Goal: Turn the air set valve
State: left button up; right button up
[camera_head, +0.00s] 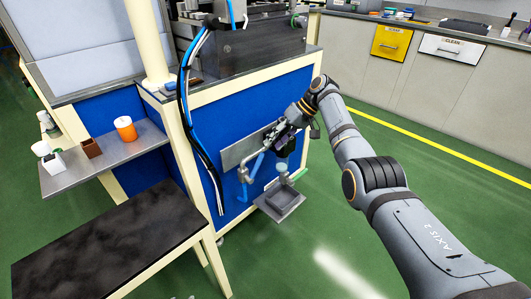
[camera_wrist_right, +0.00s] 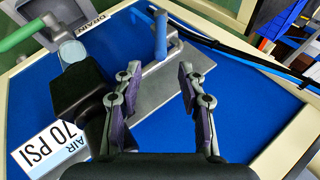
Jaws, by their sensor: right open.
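The air set is mounted on a grey plate (camera_head: 240,150) on the blue side panel of the machine. Its valve has a blue lever handle (camera_wrist_right: 161,36), seen upright in the right wrist view, joined to a grey pipe (camera_wrist_right: 153,68). A black regulator body (camera_wrist_right: 82,85) is beside it, at the left in that view. My right gripper (camera_head: 280,132) is at the air set; in the wrist view its two fingers (camera_wrist_right: 160,72) are spread, with the lever just beyond and between the tips. I cannot tell whether they touch the pipe. My left gripper is not in view.
An "AIR 70 PSI" label (camera_wrist_right: 48,145) and a "DRAIN" label (camera_wrist_right: 92,22) are near the regulator. A grey drip tray (camera_head: 280,201) is below the air set. Blue and black hoses (camera_head: 188,100) run down the left corner post. A dark bench (camera_head: 95,240) stands at lower left.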

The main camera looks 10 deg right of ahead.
jog(key=shift+v, duration=1.95)
